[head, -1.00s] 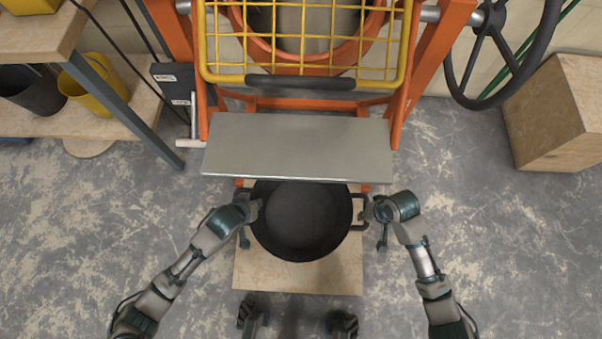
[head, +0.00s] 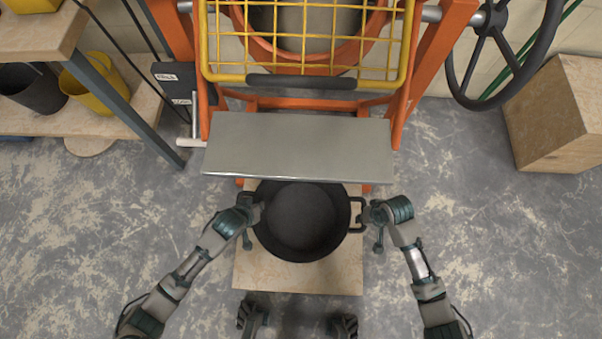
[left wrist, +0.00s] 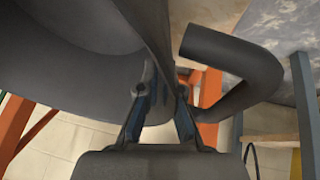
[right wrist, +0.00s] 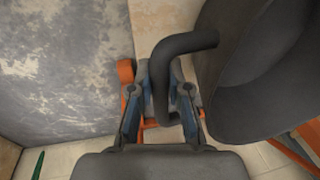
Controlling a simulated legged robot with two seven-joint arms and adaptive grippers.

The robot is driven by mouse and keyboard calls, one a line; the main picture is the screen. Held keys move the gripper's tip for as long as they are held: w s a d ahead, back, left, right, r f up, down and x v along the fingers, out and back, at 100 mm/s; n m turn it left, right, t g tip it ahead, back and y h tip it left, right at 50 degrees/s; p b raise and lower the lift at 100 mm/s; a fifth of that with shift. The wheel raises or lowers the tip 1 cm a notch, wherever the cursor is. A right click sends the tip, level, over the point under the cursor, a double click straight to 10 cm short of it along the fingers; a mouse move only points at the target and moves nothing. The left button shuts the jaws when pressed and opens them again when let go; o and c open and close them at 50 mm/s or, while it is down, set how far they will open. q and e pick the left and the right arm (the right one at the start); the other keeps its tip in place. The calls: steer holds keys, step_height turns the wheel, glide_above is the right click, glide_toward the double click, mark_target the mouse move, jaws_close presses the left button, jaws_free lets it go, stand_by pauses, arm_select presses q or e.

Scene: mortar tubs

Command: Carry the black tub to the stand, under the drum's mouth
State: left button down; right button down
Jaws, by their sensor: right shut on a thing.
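The black tub (head: 300,222) sits upright over a pale wooden board (head: 298,280), just in front of a grey sloping plate (head: 298,145). The drum (head: 305,40), with an orange rim, shows behind a yellow grid above the plate. My right gripper (head: 364,214) is shut on the tub's right handle; its fingers flank the dark handle (right wrist: 180,45) in the right wrist view. My left gripper (head: 254,212) is at the tub's left side. In the left wrist view its fingers (left wrist: 162,95) stand apart near the tub wall, with the left handle (left wrist: 240,65) beside them.
A large dark handwheel (head: 490,50) and a wooden box (head: 560,115) stand at the right. A shelf (head: 90,115) at the left holds a black bucket (head: 32,88) and a yellow bucket (head: 95,85).

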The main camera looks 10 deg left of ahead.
arm_select(q)
steer(key=c, duration=1.7)
jaws_free()
steer(key=shift+a+f, duration=0.25)
steer(key=shift+a, duration=0.05)
arm_select(e)
steer(key=c, duration=1.4)
jaws_free()
steer(key=shift+d+f, duration=0.1)
steer(key=shift+d, duration=0.15)
arm_select(q)
steer(key=o, duration=0.4)
arm_select(e)
steer(key=shift+o, duration=1.4)
arm_select(q)
steer(key=shift+d+r, duration=0.1)
steer(key=shift+d, duration=0.05)
arm_select(e)
steer(key=shift+a, duration=0.15)
arm_select(q)
steer(key=shift+r, duration=0.1)
steer(key=v, duration=1.1)
steer(key=shift+s+r, duration=0.2)
steer(key=shift+s, duration=0.05)
arm_select(e)
steer(key=v, duration=1.1)
steer(key=shift+r, duration=0.4)
